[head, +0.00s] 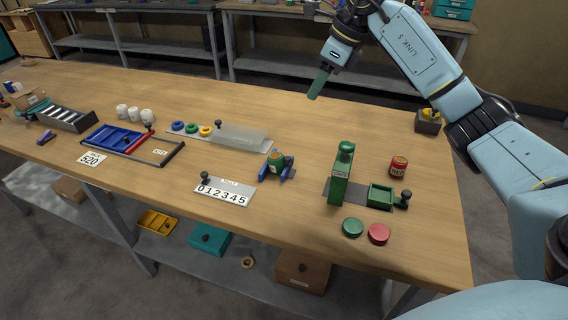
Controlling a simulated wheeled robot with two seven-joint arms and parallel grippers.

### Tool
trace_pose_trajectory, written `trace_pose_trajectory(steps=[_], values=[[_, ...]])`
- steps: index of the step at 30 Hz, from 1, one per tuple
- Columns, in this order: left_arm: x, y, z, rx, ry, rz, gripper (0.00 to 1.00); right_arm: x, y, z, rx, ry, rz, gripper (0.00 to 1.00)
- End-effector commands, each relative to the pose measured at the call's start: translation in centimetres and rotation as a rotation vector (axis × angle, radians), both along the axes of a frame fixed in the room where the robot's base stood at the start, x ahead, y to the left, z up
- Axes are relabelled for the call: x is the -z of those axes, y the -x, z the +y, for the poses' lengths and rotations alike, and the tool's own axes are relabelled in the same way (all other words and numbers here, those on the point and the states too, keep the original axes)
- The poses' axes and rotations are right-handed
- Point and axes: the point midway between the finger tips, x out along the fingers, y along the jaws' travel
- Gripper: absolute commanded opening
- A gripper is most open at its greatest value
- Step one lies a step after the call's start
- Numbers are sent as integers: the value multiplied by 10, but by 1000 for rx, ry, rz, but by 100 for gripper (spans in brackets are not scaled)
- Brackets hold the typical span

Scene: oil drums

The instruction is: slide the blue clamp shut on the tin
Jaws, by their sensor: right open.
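The blue clamp (265,173) sits on the wooden table near the middle, with a blue jaw on each side of a small tin (276,162). My left gripper is not in view.
A green press (342,175) with a green tray (381,196) stands right of the clamp, near a red tin (398,166). A number board (222,190) lies front left, and a clear-covered rail (238,137) lies behind left. The table behind the clamp is clear.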

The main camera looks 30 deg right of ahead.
Motion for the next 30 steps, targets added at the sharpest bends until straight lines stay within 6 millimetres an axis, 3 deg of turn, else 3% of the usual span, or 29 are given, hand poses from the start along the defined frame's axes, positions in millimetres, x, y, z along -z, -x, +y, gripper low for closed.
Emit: trace_pose_trajectory(steps=[1,3,10,20,30], values=[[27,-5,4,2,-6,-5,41,29,0,0,0,0,1,41],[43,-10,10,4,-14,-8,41,48,0,1,-2,-1,1,41],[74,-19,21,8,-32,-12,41,84,-1,1,-2,-2,0,41],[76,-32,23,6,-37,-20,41,108,-6,7,-4,-5,3,41],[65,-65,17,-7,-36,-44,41,174,-27,25,-5,-5,4,41]])
